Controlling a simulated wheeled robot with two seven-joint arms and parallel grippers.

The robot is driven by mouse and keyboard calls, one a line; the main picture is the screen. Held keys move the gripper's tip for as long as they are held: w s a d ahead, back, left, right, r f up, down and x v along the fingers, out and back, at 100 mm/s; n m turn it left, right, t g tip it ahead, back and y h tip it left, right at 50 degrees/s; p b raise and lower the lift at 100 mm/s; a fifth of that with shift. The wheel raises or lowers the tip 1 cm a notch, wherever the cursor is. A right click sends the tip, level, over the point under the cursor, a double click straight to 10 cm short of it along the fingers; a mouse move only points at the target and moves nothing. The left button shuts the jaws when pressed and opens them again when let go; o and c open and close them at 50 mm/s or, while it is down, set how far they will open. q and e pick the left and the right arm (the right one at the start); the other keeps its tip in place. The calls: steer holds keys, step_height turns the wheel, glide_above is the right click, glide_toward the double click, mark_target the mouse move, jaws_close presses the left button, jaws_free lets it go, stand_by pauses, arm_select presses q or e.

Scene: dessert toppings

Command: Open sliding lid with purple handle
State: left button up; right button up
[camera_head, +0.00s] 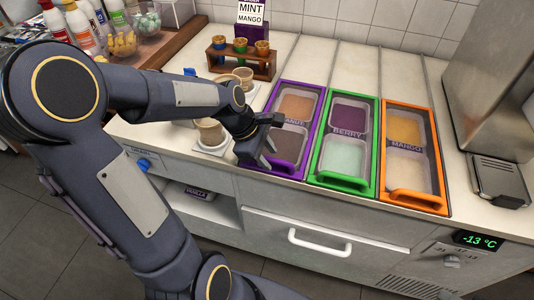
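The purple-framed freezer compartment (313,127) is the leftmost of three in the counter, with a clear lid over brown tubs. Its purple handle would be at the near end, but my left gripper and wrist largely cover that area. My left gripper (266,157) is low over the near left corner of the purple frame, fingers pointing down. I cannot tell whether it touches the handle or how far apart its fingers are. The lid appears to lie over the compartment. My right gripper is out of view.
The green-framed compartment (374,141) and orange-framed compartment (445,160) sit to the right, with handles at their near ends. A wooden cone rack (240,62) and cups (209,131) stand left and behind. A metal appliance (492,75) stands at right.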

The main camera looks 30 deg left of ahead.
arm_select(q)
jaws_close()
stand_by(0.3)
